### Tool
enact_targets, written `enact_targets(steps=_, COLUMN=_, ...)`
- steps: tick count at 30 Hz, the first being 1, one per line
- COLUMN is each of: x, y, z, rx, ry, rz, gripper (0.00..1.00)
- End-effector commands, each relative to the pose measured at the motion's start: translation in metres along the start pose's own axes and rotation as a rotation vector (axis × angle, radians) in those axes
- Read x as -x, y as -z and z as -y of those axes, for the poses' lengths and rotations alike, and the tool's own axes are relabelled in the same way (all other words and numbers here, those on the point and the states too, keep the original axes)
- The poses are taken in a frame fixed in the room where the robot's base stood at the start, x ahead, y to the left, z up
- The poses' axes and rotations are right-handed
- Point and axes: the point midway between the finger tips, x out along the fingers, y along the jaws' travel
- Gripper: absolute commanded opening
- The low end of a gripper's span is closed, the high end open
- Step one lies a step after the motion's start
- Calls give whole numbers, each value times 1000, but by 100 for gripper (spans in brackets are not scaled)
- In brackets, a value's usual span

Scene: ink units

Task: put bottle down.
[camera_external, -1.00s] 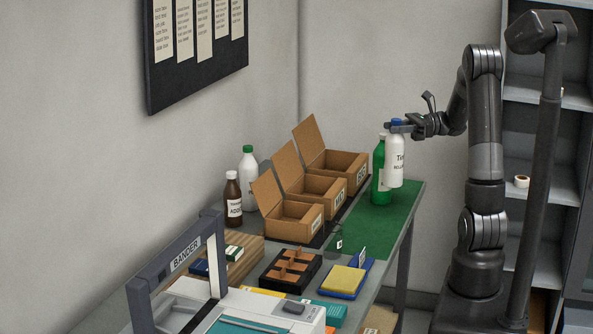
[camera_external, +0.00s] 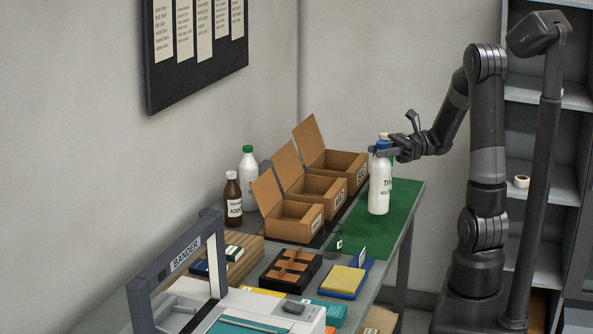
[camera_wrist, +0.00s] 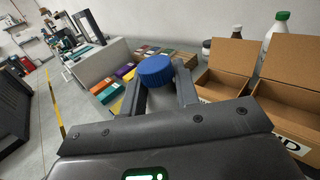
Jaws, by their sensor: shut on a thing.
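A white bottle with a blue cap (camera_external: 379,193) is upright over the green mat (camera_external: 352,238); its base looks at or very near the mat, and I cannot tell whether it touches. My gripper (camera_external: 383,151) is shut on it near the top, reaching in from the right. A green bottle with a pale cap (camera_external: 384,136) stands behind the white one and is mostly hidden.
Three open cardboard boxes (camera_external: 316,189) stand left of the mat. A brown bottle (camera_external: 233,200) and a white green-capped bottle (camera_external: 248,178) stand behind them. A black divided tray (camera_external: 291,271) and a blue pad with a yellow block (camera_external: 342,280) lie nearer. The mat's front part is mostly clear.

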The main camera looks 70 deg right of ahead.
Motion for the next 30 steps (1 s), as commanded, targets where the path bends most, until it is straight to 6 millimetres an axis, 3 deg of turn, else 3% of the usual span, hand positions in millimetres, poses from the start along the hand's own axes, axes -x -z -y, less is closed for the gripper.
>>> enact_targets(steps=6, x=-43, y=26, z=0, rx=-2, ry=-3, rz=2, gripper=0)
enact_targets(steps=10, x=-58, y=35, z=0, rx=0, ry=-2, rz=2, gripper=0)
enact_targets(steps=16, x=-64, y=43, z=1, rx=-1, ry=0, rz=2, gripper=0)
enact_targets(steps=24, x=-64, y=72, z=1, rx=-3, ry=1, rz=1, gripper=0)
enact_targets(steps=30, x=-64, y=78, z=1, rx=1, ry=0, rz=1, gripper=0)
